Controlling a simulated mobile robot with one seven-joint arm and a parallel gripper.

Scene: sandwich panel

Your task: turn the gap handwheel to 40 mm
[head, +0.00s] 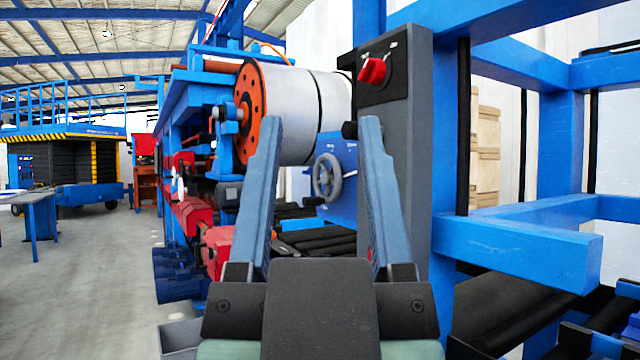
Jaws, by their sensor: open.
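The gap handwheel (327,178) is a small grey spoked wheel with a side handle, mounted on a blue plate (345,153) with small white markings too small to read. It shows between the two fingers of my gripper (320,125), beyond them and apart from them. My gripper is open and empty, its two blue-grey fingers pointing forward and up. The right finger hides part of the blue plate. The wheel's setting cannot be read from here.
A grey control post (405,150) with a red knob (374,71) stands just right of my gripper. A blue frame beam (520,250) juts out at the right. A large roll (300,105) with an orange flange is behind my fingers.

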